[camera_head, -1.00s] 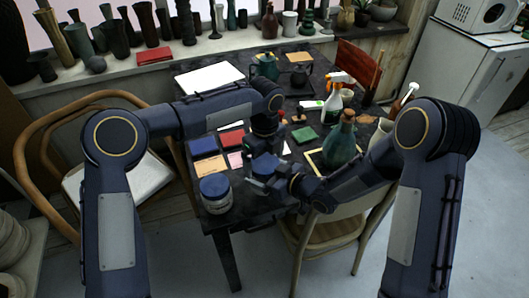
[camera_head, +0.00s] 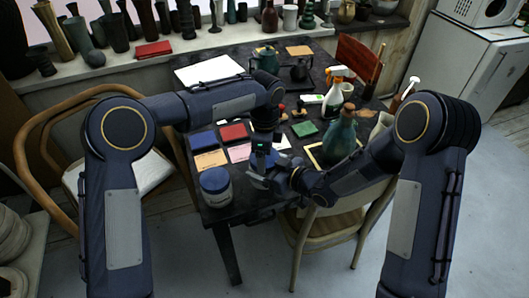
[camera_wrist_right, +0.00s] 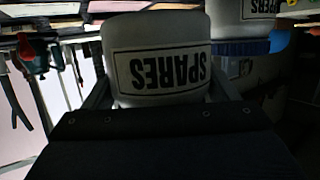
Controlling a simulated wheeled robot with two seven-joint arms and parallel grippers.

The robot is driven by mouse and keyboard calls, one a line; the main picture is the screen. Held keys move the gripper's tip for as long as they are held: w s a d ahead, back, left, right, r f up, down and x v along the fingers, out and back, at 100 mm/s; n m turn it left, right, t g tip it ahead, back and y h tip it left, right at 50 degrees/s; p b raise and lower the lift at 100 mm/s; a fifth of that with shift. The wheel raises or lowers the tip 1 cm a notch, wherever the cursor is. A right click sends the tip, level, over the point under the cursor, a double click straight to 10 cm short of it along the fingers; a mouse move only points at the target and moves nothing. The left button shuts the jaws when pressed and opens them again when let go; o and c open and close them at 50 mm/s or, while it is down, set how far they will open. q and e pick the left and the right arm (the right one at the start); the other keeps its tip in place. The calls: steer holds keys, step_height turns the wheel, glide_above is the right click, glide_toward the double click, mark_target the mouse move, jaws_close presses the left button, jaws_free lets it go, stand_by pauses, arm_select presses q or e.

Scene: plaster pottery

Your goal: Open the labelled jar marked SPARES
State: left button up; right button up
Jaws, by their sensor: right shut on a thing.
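The jar marked SPARES (camera_wrist_right: 158,38) fills the upper middle of the right wrist view, its white label upside down there. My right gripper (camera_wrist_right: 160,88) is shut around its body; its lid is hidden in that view. In the head view my right gripper (camera_head: 266,182) is at the table's front edge, and the jar is mostly hidden by the grippers. My left gripper (camera_head: 262,160) points down from above, close over the held jar. Its fingertips are too small and dark to tell whether they are open, or whether they touch the lid.
Another white jar with a blue lid (camera_head: 215,186) stands at the table's front left corner. Coloured cards, including a red one (camera_head: 234,132), lie behind it. A green bottle (camera_head: 340,138) and a spray bottle (camera_head: 332,98) stand to the right. A chair (camera_head: 325,228) is in front.

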arm_select(q)
steer(key=shift+n, duration=0.8)
steer(key=shift+r, duration=0.25)
steer(key=shift+r, duration=0.85)
